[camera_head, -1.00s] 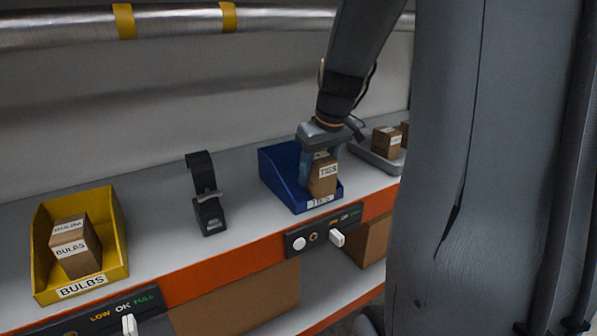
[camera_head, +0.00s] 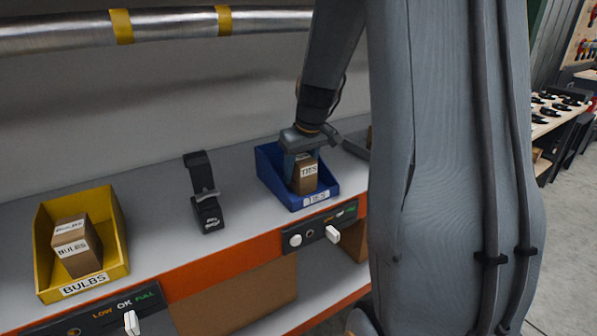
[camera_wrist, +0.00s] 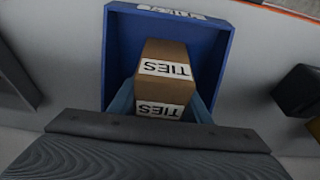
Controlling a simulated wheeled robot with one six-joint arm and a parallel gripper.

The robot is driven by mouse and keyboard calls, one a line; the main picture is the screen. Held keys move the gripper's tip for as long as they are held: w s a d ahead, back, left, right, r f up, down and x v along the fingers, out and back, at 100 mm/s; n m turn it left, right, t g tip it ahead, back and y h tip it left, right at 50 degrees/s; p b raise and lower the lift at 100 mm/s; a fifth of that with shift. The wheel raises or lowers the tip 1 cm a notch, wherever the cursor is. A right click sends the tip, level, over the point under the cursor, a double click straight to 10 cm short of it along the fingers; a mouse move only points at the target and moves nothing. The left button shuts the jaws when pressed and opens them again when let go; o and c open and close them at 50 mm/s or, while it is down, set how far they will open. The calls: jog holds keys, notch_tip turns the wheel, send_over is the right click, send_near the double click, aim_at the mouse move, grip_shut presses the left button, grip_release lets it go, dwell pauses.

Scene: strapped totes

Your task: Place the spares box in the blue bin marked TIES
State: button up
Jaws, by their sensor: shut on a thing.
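The spares box (camera_head: 306,176) is a brown carton with white TIES labels. It is inside the blue bin (camera_head: 272,178), whose front label reads TIES. My gripper (camera_head: 300,165) reaches down into the bin from above and is shut on the box. In the wrist view the box (camera_wrist: 165,60) stands between my fingers (camera_wrist: 160,103), with the blue bin walls (camera_wrist: 115,45) around it. Whether the box's underside touches the bin floor is hidden.
A yellow bin (camera_head: 112,225) labelled BULBS holds a brown box (camera_head: 76,247) at the left. A black strap device (camera_head: 204,195) stands between the bins. A grey tray (camera_head: 357,145) is partly hidden behind my arm. Switch panels line the orange shelf edge (camera_head: 235,256).

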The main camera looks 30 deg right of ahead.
aim_at(301, 158)
jog(key=shift+f, duration=0.15)
jog(key=o, duration=1.1)
jog(key=shift+o, duration=0.2)
jog(key=shift+b+v, duration=0.4)
jog(key=shift+v, duration=3.5)
jog(key=shift+a, duration=0.1)
